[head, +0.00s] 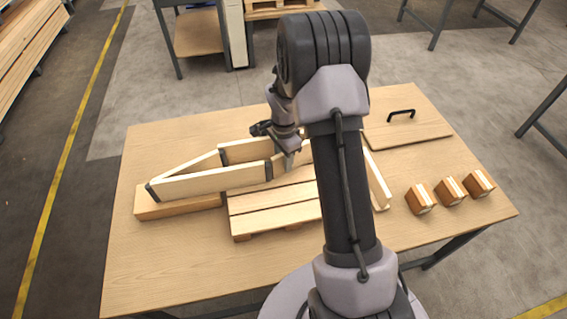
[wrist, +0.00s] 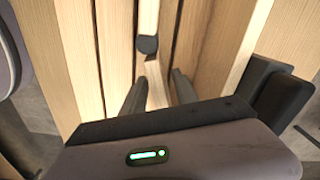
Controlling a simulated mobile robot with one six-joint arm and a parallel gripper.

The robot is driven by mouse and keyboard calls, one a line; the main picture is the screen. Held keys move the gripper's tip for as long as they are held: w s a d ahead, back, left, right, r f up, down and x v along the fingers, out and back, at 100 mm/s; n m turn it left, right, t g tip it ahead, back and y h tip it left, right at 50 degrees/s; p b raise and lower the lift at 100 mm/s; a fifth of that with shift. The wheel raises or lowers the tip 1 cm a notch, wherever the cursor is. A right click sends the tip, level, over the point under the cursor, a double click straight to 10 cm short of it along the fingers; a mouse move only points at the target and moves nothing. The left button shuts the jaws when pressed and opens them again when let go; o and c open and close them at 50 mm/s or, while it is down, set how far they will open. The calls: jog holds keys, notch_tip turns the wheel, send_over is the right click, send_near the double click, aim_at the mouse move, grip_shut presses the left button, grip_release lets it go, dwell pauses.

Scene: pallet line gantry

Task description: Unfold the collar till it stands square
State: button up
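The collar (head: 205,184) is a hinged frame of pale boards with dark hinges. In the head view its left part is folded to a narrow point at the left. Another board (head: 378,182) slants at the right, and my arm hides the middle. The pallet (head: 275,208) lies flat beneath it, with part of the collar off its left side. My gripper (head: 286,163) is at a board just right of a hinge. In the wrist view my gripper (wrist: 158,84) has its fingers on either side of a board edge (wrist: 157,88), seemingly with small gaps. A dark hinge (wrist: 147,45) is just beyond.
A wooden block (head: 178,207) lies under the collar's left end. Several small blocks (head: 450,190) stand at the table's right. A panel with a black handle (head: 402,115) lies at the back right. The table's (head: 150,265) front left is clear.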

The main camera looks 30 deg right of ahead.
grip_shut()
dwell(1.5)
